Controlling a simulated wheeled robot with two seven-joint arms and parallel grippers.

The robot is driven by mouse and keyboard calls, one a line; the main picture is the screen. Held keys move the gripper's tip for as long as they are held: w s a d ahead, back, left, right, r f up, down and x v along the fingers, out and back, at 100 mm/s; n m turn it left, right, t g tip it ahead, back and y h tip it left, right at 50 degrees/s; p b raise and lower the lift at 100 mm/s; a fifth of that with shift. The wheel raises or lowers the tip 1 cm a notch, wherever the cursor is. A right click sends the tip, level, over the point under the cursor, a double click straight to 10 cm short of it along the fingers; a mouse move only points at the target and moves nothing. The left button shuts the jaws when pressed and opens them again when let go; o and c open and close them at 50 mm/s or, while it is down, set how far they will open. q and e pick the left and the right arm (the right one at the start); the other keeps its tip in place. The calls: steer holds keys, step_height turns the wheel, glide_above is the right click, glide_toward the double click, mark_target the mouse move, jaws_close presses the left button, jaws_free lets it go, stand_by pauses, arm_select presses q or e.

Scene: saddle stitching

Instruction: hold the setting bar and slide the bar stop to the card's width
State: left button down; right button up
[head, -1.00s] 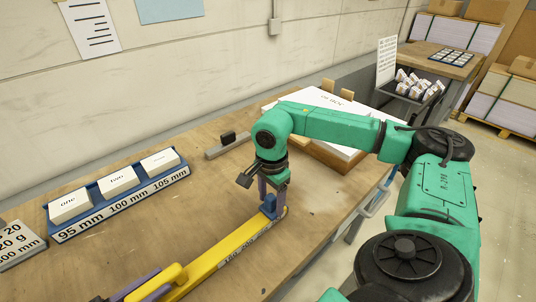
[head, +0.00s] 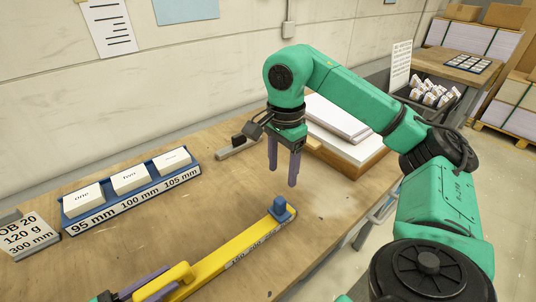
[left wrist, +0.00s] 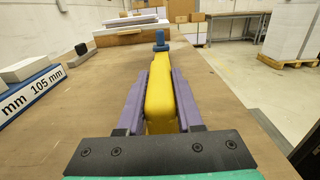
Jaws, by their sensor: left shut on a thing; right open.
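The yellow setting bar (head: 238,246) lies on the wooden bench, with a printed scale along its side. Its raised yellow handle (left wrist: 159,103) stands between the purple fingers of my left gripper (left wrist: 158,88), which is shut on it. In the head view my left gripper (head: 150,287) is at the bottom left. The blue bar stop (head: 281,209) sits near the bar's far end; its knob also shows in the left wrist view (left wrist: 159,41). My right gripper (head: 283,175) is open and empty, pointing down, above and apart from the stop.
A blue rack (head: 130,203) labelled 95, 100 and 105 mm holds white card blocks. A sign (head: 28,235) stands to its left. A grey tool with a black block (head: 238,145) lies behind. A white paper stack (head: 338,120) stands at the back right. The bench around the bar is clear.

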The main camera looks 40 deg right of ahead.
arm_select(q)
steer(key=shift+c, duration=2.4)
jaws_free()
steer(key=shift+a+f, duration=0.1)
